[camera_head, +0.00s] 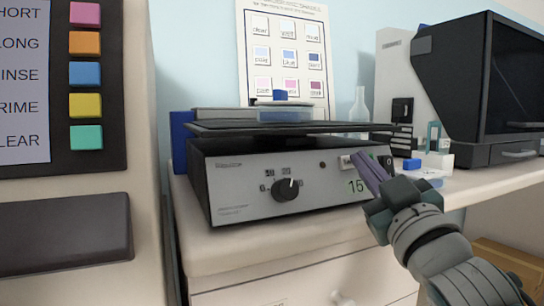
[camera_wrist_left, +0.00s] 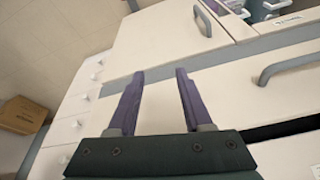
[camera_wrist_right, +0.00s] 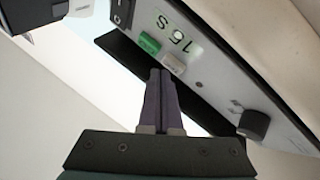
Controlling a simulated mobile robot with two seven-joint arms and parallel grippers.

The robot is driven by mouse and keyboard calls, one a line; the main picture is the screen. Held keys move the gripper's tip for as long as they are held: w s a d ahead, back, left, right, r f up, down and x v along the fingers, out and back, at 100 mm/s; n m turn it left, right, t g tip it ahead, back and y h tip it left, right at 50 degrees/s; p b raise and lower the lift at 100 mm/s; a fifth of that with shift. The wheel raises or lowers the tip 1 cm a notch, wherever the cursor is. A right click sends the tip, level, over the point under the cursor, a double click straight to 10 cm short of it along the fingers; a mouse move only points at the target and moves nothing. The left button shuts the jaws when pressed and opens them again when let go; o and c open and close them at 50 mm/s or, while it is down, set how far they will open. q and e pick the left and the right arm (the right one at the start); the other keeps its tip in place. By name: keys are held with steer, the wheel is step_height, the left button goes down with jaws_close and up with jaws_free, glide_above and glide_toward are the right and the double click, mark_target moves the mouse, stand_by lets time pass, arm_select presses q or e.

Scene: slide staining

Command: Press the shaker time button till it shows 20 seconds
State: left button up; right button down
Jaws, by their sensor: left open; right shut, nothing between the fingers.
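The shaker (camera_head: 235,190) stands on the counter, with a grey front panel and a dark knob (camera_head: 286,189). A white button (camera_wrist_right: 174,65) and a green button (camera_wrist_right: 148,43) sit beside the display. My right gripper (camera_head: 358,158) is shut and empty, its purple fingertips right by these buttons. It also shows in the right wrist view (camera_wrist_right: 161,72), tips close to the white button; I cannot tell whether they touch. My left gripper (camera_wrist_left: 158,75) is open and empty, in front of drawer fronts.
A panel with coloured buttons (camera_head: 85,75) stands at the left. Small blue and white items (camera_head: 432,160) lie on the counter near my right gripper.

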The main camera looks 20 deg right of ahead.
steer(key=shift+s+r, duration=0.2)
steer(key=shift+s, duration=0.2)
steer(key=s+p, duration=0.1)
steer(key=s+r+p, duration=0.1)
steer(key=s+p, duration=0.1)
steer(key=s+r+p, duration=0.1)
steer(key=shift+s+d+p, duration=0.2)
steer(key=shift+s+p, duration=0.1)
stand_by(0.6)
